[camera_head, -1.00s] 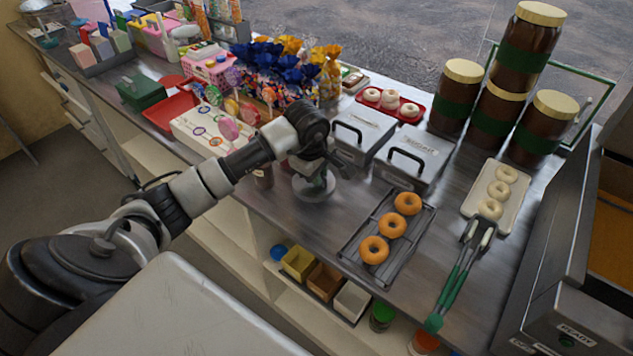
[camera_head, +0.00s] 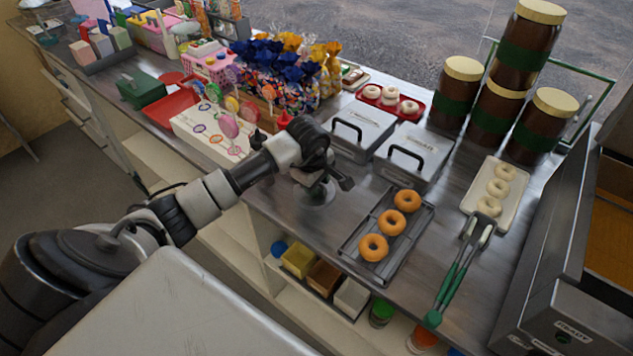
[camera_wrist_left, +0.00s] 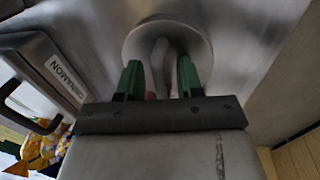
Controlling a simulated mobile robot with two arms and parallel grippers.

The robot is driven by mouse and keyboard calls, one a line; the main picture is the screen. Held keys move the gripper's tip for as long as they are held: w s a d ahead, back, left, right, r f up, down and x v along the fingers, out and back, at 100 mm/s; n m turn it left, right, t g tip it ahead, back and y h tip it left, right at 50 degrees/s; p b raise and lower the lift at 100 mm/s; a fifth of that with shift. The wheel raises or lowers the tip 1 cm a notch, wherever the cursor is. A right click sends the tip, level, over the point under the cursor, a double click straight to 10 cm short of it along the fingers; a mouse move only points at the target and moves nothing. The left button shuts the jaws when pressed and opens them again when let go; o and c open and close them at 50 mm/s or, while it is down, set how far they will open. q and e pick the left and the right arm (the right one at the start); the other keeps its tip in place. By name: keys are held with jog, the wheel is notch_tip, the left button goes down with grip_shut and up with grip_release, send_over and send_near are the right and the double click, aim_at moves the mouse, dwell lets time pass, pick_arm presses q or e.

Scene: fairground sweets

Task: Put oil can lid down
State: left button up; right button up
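The oil can lid (camera_head: 316,198) is a round grey metal disc with an upright handle. In the head view it is low over the steel counter in front of the metal boxes; I cannot tell whether it touches. The left wrist view shows the lid (camera_wrist_left: 135,45) face on. The green fingertips of my left gripper (camera_wrist_left: 158,80) stand on either side of its pale handle, and the grip seems shut on it. In the head view my left gripper (camera_head: 320,182) is right above the lid and partly hides it. My right gripper is not in view.
Two lidded metal boxes (camera_head: 413,155) stand just behind the lid. A wire rack (camera_head: 357,248) with three orange doughnuts is to its right. A white lollipop stand (camera_head: 188,128) is to the left. The counter's front edge is close; some bare steel lies around the lid.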

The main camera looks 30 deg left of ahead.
pick_arm(q)
jog(key=shift+r, duration=0.25)
notch_tip(320, 180, up, 12)
jog(key=s+b, duration=0.1)
jog(key=s, duration=0.1)
jog(key=shift+f, duration=0.2)
jog(key=shift+s, duration=0.1)
